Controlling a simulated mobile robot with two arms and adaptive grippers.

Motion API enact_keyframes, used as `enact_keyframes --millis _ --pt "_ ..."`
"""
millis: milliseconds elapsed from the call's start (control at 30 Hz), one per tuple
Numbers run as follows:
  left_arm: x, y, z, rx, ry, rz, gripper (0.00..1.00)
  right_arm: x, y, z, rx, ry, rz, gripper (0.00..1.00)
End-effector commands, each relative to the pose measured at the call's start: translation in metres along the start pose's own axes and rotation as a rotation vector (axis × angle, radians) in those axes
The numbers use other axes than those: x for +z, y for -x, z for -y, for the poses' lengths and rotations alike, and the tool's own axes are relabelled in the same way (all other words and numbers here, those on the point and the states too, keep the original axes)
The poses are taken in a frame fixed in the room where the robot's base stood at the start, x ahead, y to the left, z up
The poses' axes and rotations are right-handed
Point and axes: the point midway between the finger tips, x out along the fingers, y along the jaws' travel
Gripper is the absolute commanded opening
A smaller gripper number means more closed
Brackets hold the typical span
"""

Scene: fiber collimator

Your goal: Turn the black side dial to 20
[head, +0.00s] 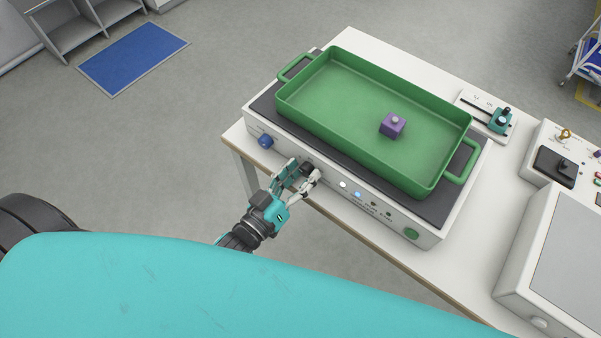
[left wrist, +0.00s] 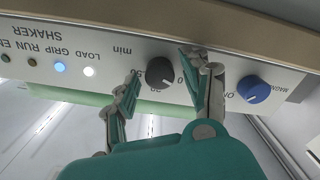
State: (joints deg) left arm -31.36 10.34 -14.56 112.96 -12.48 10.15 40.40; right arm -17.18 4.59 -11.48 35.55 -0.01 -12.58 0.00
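The black side dial (left wrist: 160,73) is on the front panel of the white shaker (head: 428,240). In the left wrist view it appears upside down, with a printed scale around it and "min" beside it. The dial's exact setting is too small to read. My left gripper (left wrist: 163,84) is open, with one finger on each side of the dial. Gaps show between the fingers and the dial, and I see no clear contact. In the head view, my left gripper (head: 304,173) is at the front panel and partly hides the dial. My right gripper is not in view.
A blue knob (left wrist: 253,89) is close beside one finger. Panel lights (head: 357,195) and a green button (head: 411,233) lie to the right. The table edge (head: 370,258) runs below the panel.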

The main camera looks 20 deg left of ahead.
Motion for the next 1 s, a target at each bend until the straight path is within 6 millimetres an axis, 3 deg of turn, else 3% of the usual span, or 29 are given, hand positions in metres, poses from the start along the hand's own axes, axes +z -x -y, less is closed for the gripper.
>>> enact_keyframes --millis 33,333,667,1000 --pt "0.000 0.000 0.000 0.000 0.000 0.000 0.39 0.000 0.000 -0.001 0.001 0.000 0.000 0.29" --pt "0.000 0.000 0.000 0.000 0.000 0.000 0.00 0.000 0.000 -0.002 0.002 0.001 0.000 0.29" --pt "-0.001 0.000 0.000 -0.001 -0.042 0.001 0.00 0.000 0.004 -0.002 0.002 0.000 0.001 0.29" --pt "-0.002 0.000 -0.001 -0.001 -0.270 0.001 0.00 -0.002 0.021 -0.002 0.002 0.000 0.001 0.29"
